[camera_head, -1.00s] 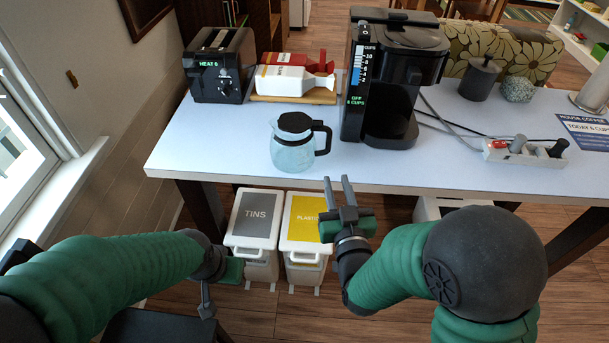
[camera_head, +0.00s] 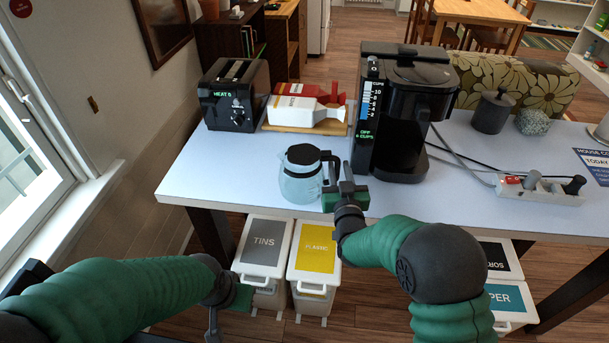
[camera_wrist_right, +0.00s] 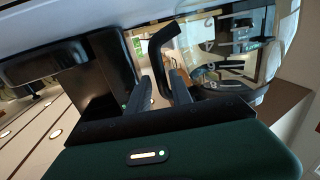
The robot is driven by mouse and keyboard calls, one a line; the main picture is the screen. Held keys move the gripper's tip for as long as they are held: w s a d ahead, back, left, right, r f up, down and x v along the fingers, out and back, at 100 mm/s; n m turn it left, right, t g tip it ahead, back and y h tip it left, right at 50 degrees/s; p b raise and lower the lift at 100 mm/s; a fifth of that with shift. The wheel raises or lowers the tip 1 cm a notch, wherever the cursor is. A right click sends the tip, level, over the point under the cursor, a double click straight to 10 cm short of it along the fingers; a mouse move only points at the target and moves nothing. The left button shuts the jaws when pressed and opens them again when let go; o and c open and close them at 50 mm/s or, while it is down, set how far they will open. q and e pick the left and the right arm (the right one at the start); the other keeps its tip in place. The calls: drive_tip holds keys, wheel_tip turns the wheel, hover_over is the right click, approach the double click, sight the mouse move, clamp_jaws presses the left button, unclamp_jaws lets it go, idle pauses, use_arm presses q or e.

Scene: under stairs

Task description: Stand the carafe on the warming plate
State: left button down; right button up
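The carafe (camera_head: 300,184), clear glass with a black lid and black handle, stands upright on the white table, left of the black coffee maker (camera_head: 410,95). The coffee maker's base, where the warming plate sits (camera_head: 398,172), is dark and holds no carafe. My right gripper (camera_head: 341,170) is at the carafe's handle side. In the right wrist view the two fingers (camera_wrist_right: 160,90) are apart, with the carafe's black handle (camera_wrist_right: 157,48) reaching between them; contact is unclear. My left gripper (camera_head: 212,325) hangs low at the front left, away from the carafe; its fingers are hard to make out.
A power strip (camera_head: 540,190) with cables lies right of the coffee maker. A canister (camera_head: 492,112) stands behind it. Bins (camera_head: 265,245) stand below the table's front edge.

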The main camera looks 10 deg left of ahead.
drive_tip(key=shift+s+a+r, duration=0.1)
drive_tip(key=shift+a, duration=0.4)
clamp_jaws()
drive_tip(key=shift+d, duration=0.2)
idle(0.7)
